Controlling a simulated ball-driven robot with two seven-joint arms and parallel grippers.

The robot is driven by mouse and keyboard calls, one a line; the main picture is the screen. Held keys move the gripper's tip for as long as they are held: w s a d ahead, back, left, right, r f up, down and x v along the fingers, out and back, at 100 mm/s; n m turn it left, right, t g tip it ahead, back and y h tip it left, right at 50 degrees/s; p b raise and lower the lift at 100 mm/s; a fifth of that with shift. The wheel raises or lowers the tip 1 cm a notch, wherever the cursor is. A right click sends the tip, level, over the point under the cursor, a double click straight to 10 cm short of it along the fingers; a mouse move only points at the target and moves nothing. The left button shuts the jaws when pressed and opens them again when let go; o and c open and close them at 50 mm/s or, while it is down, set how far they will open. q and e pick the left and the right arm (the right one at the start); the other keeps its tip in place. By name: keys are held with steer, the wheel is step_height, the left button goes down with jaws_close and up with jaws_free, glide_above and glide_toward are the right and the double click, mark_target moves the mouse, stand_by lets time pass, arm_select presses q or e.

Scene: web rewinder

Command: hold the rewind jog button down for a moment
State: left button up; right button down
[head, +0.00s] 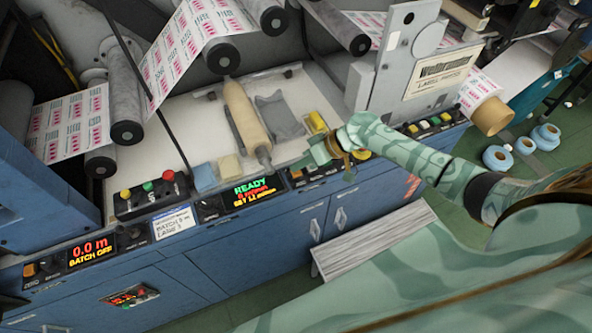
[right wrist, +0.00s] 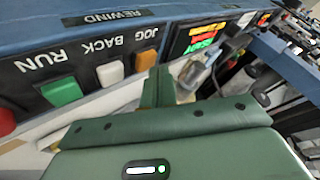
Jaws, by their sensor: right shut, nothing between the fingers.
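My right gripper (right wrist: 159,72) is shut and empty. Its fingertips are close beside the jog button, overlapping its lower right edge in the picture; I cannot tell whether they touch it. In the head view my right gripper (head: 312,158) is over the front edge of the machine, right of the READY display (head: 252,190), and its arm hides part of the panel there. My left gripper is not in view.
A white BACK button (right wrist: 110,73), a green RUN button (right wrist: 61,91) and a red button (right wrist: 5,122) share the panel. A lit display (right wrist: 200,38) is beside them. A tan roller (head: 243,113) and cloths lie on the bench behind. Blue rolls (head: 497,158) lie on the floor at right.

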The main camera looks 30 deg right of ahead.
mark_target(301, 172)
steer(key=shift+f+b, duration=0.4)
steer(key=shift+f, duration=0.15)
stand_by(0.4)
steer(key=shift+r, duration=0.15)
stand_by(2.5)
steer(key=shift+r+p, duration=0.8)
steer(key=shift+r, duration=0.05)
step_height(301, 172, up, 5)
steer(key=p, duration=0.4)
steer(key=shift+r, duration=0.1)
